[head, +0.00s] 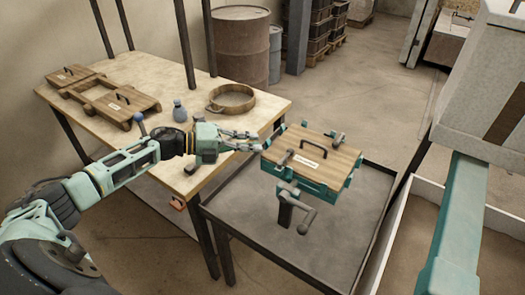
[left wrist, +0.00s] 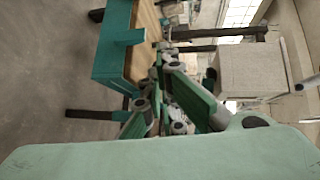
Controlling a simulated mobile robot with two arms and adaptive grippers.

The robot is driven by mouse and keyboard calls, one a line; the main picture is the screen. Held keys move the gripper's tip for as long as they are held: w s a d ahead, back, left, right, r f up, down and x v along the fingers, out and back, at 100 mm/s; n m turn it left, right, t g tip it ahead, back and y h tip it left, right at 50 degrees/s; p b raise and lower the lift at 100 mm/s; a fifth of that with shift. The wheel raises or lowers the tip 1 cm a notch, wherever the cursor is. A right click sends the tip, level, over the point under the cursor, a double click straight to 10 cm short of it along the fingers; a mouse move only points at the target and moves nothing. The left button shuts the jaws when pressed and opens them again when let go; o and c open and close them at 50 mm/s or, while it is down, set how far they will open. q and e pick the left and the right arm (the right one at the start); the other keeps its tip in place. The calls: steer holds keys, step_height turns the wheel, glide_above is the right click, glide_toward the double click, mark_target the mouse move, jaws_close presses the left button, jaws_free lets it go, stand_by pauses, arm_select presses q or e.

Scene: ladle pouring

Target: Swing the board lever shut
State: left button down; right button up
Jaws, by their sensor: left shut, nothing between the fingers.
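A wooden board (head: 325,166) with a black handle and a pale label sits in a teal frame (head: 302,183) on a stand. A grey lever clamp (head: 284,157) is at its near left edge and another (head: 338,138) at its far right edge. I cannot tell whether either is fully closed. My left gripper (head: 260,140) is shut and empty, just left of the frame's far left corner. In the left wrist view, my gripper fingers (left wrist: 172,110) are close to the board (left wrist: 145,38) and teal frame (left wrist: 113,50); contact is unclear. My right gripper is out of view.
A large pale box (head: 487,90) stands right.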

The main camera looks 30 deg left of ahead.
arm_select(q)
steer(key=w+a+b+v, duration=0.1)
steer(key=v, duration=0.5)
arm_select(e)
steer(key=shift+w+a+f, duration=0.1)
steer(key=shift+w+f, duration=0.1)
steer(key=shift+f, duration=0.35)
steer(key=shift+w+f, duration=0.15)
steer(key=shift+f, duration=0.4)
arm_select(q)
steer(key=shift+d, duration=0.15)
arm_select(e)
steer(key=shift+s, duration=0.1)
